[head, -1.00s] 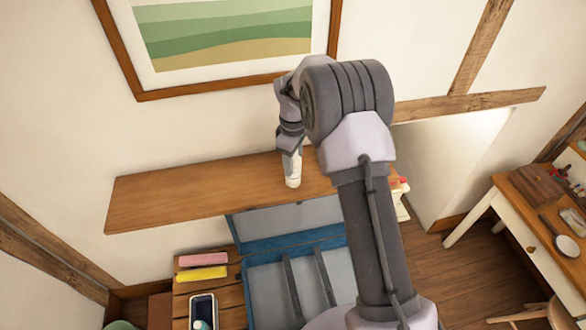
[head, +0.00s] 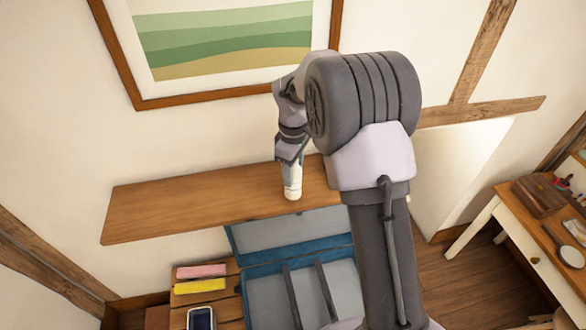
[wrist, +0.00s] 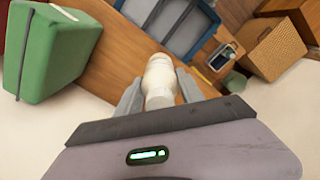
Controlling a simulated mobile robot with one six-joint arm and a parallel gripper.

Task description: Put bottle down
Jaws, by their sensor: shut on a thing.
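A white bottle (head: 292,182) is upright between the fingers of my gripper (head: 290,164), at the front edge of the wooden wall shelf (head: 190,205) in the head view. The bottle (wrist: 159,80) also shows in the wrist view, with a grey finger of my gripper (wrist: 158,100) on each side of it. My gripper is shut on the bottle. I cannot tell whether the bottle's base touches the shelf or is just above it.
A blue case (head: 290,268) stands open below the shelf. Pink (head: 201,271) and yellow blocks (head: 199,286) and a dark device (head: 201,319) lie left of it. A green box (wrist: 55,50) shows in the wrist view. The shelf's left part is clear.

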